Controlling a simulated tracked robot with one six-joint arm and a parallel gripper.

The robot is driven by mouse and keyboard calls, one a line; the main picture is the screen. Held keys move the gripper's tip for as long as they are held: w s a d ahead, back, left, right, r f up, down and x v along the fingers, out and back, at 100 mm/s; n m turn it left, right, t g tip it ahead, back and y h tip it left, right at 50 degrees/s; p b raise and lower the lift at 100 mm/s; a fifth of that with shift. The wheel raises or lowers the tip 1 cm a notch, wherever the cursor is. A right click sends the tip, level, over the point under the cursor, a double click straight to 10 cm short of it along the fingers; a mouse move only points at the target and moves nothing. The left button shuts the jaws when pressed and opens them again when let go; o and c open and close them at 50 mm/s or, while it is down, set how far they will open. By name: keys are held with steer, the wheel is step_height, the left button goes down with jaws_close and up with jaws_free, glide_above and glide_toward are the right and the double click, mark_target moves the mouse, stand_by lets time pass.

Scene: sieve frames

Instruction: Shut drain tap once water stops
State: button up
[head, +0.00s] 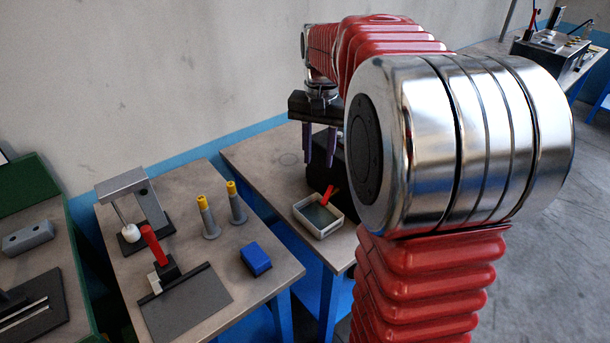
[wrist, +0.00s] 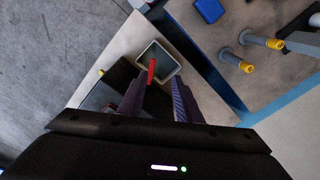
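The red lever (head: 327,195), apparently the drain tap handle, sticks out from a dark box (head: 318,174) over a pale-rimmed tray (head: 333,229). The tray holds something dark grey-green; I cannot tell whether water is running into it. In the wrist view the red lever (wrist: 152,70) stands out against the tray (wrist: 176,70), just beyond the fingertips. My gripper (head: 319,161) points down above the box, its two purple fingers apart and nothing seen between them. It also shows in the wrist view (wrist: 157,88). My arm hides part of the box.
The left bench carries a blue block (head: 256,259), two yellow-topped grey posts (head: 208,217), a red-handled clamp (head: 163,262) and a metal bracket with a white knob (head: 130,232). A narrow gap separates the benches. A wall stands behind.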

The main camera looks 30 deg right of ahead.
mark_target(325, 199)
steer(key=shift+m+g, duration=0.3)
steer(key=shift+m, duration=0.3)
steer(key=d, duration=0.1)
steer(key=w+d+f, duration=0.1)
steer(key=d, duration=0.1)
steer(key=shift+w+d+f, duration=0.15)
steer(key=shift+d+f, duration=0.1)
step_height(325, 199, down, 14)
steer(key=shift+r, duration=0.1)
steer(key=shift+c, duration=0.5)
jaws_close()
steer(key=shift+d, duration=0.1)
